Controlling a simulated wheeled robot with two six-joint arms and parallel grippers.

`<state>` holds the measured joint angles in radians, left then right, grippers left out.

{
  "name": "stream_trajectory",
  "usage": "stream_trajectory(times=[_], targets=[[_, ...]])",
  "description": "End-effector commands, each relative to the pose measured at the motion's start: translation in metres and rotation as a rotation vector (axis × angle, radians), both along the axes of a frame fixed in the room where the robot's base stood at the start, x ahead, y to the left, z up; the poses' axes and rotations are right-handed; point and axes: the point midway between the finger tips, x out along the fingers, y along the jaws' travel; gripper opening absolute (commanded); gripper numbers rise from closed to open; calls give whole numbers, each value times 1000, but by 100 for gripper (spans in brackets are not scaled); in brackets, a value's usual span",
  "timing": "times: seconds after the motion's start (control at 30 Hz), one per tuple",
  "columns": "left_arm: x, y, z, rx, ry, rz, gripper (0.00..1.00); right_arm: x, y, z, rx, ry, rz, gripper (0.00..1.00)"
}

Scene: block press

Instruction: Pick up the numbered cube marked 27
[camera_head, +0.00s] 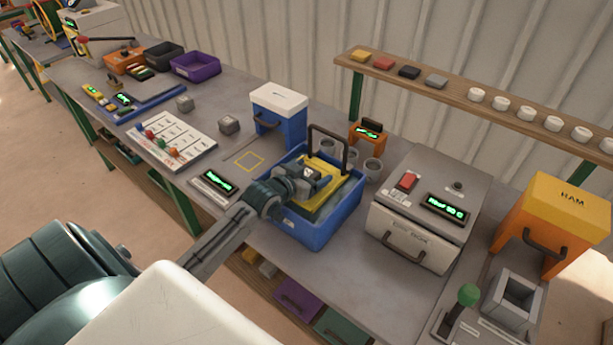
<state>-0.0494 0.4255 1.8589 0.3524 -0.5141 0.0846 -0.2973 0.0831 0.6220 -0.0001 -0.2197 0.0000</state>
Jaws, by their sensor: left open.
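Two small grey cubes lie on the workbench, one near the blue-and-white box (229,125) and one farther back to its left (184,104). Any number on them is too small to read, so I cannot tell which is marked 27. My left gripper (316,174) is open over the blue bin (314,236), well to the right of both cubes. The bin holds yellow and green pieces under the gripper, and the gripper partly hides them. I cannot tell whether it touches them. My right gripper is not in view.
The blue box with a white lid (280,105) stands just behind the blue bin. A grey machine with a green display (420,215) is to the right. A yellow square outline (249,162) marks bare bench left of the bin. A shelf (450,90) runs along the back.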

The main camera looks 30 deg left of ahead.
Motion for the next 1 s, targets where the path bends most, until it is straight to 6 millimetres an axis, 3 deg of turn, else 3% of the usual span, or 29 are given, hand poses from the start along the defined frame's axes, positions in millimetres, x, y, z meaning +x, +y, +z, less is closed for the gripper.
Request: stream_trajectory(times=[0.17, 0.2, 0.5, 0.57, 0.83, 1.0], targets=[[0, 0, -1, 0, 0, 0, 80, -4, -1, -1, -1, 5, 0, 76], [0, 0, -1, 0, 0, 0, 76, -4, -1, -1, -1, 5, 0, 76], [0, 0, -1, 0, 0, 0, 18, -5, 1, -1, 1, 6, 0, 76], [0, 0, 1, 1, -2, 0, 13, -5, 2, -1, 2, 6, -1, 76], [0, 0, 3, 1, -3, -2, 13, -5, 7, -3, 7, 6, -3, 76], [0, 0, 17, 3, -5, -2, 13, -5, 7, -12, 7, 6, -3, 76]])
